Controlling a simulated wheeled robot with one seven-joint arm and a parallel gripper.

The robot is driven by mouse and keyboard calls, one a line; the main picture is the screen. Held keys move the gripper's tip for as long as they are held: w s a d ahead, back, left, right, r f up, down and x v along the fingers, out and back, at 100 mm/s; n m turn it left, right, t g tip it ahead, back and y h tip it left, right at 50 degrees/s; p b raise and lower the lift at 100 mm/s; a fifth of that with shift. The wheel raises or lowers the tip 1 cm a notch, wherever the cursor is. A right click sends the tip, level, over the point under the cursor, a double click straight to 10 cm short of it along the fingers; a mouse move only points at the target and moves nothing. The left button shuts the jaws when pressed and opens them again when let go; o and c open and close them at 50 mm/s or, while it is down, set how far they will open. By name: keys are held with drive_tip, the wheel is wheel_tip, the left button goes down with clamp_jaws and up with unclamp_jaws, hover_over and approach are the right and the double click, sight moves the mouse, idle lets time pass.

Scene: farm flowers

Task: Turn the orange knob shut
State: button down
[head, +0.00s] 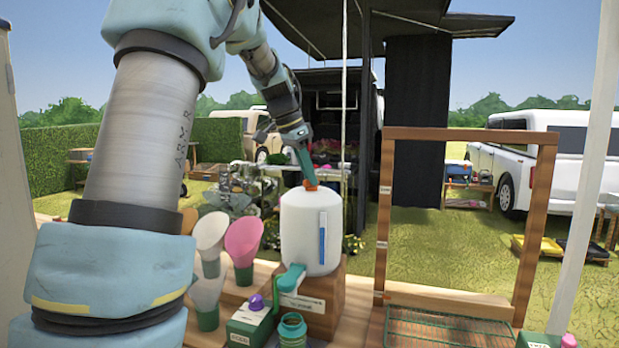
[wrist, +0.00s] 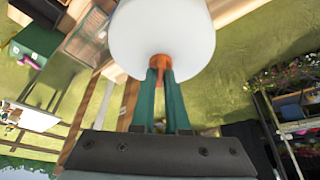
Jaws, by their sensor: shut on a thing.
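The orange knob (head: 310,185) sits on top of a white rounded tank (head: 300,230) with a blue strip on its front. The tank stands on a wooden block (head: 325,310) and has a teal spout (head: 291,278) low at its front. My gripper (head: 308,178) reaches down from the upper left, its teal fingers shut on the knob. In the wrist view the knob (wrist: 160,62) lies between the two fingertips (wrist: 160,75), against the white tank (wrist: 160,35). The fingers hide part of the knob.
Pink and white cones (head: 243,240) stand left of the tank. A green box with a purple cap (head: 250,322) and a teal jar (head: 292,330) stand in front. A wooden frame (head: 385,220) with a wire rack (head: 450,330) stands to the right.

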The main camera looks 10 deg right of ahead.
drive_tip(key=m+g, duration=0.1)
drive_tip(key=m, duration=0.1)
drive_tip(key=m+g+p, duration=0.1)
drive_tip(key=m, duration=0.2)
drive_tip(key=shift+w+r+m, duration=0.1)
drive_tip(key=shift+w+m, duration=0.1)
drive_tip(key=shift+m, duration=0.1)
drive_tip(key=shift+m+g+p, duration=0.8)
drive_tip(key=shift+m+p, duration=0.2)
drive_tip(key=shift+m, duration=0.8)
drive_tip(key=shift+y, duration=0.3)
drive_tip(key=c, duration=0.9)
unclamp_jaws()
drive_tip(key=b+v, duration=0.1)
drive_tip(key=v, duration=0.9)
drive_tip(key=shift+w+a+r, duration=0.1)
drive_tip(key=shift+a+r, duration=0.05)
drive_tip(key=shift+r, duration=0.05)
